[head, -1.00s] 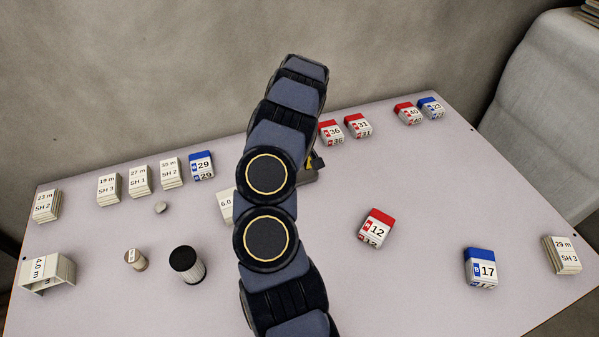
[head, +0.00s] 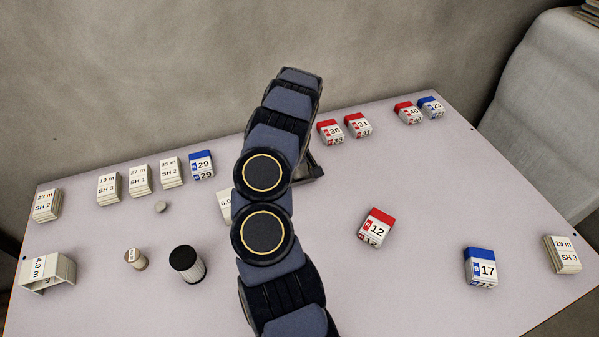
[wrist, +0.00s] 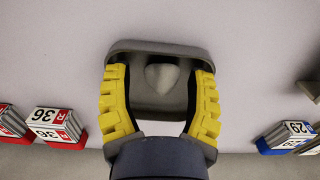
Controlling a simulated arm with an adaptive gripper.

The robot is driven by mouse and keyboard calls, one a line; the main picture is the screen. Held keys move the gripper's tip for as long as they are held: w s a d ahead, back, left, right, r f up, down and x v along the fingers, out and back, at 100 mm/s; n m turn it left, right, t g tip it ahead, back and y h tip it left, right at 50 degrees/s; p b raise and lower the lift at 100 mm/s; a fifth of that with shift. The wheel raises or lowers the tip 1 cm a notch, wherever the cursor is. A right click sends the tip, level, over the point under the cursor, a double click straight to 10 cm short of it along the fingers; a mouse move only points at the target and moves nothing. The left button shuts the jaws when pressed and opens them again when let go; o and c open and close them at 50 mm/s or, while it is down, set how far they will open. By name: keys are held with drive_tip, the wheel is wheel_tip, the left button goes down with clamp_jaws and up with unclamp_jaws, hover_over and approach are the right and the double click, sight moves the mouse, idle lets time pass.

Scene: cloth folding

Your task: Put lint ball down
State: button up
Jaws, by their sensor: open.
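A pale grey lump, seemingly the lint ball (wrist: 163,77), shows in the wrist view inside a dark grey tray (wrist: 165,48). My gripper (wrist: 160,92) has its two yellow-padded fingers spread wide, one on each side of the lump, with visible gaps to it. I cannot tell the height of the fingers above the tray. In the head view my arm hides the gripper and the lump; only part of the dark tray (head: 316,172) shows to the right of the arm.
Red-topped boxes (head: 330,132) stand behind the tray, and a red-topped box (head: 376,228) stands to its front right. A box marked 6.0 (head: 224,206) is partly behind my arm. White card stacks and a small grey disc (head: 160,207) are at left. The table's middle right is clear.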

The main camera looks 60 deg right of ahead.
sight(300, 172)
wheel_tip(300, 172, up, 12)
idle(0.4)
drive_tip(key=w+a+r+n, duration=0.3)
drive_tip(key=w+a+r, duration=0.55)
drive_tip(key=a, duration=0.35)
drive_tip(key=a+r+n+y, duration=0.1)
drive_tip(key=a+r+n, duration=0.4)
drive_tip(key=a, duration=1.2)
drive_tip(key=s+a+r+g, duration=0.1)
drive_tip(key=s+a+r, duration=0.1)
drive_tip(key=s+a, duration=0.5)
drive_tip(key=s+a+r+n+h, duration=0.1)
drive_tip(key=s+a+r, duration=0.1)
drive_tip(key=s+a, duration=0.5)
drive_tip(key=s, duration=0.4)
drive_tip(key=shift+a+g, duration=0.25)
drive_tip(key=shift+g, duration=0.15)
drive_tip(key=shift+o, duration=0.7)
drive_tip(key=shift+s+r, duration=0.1)
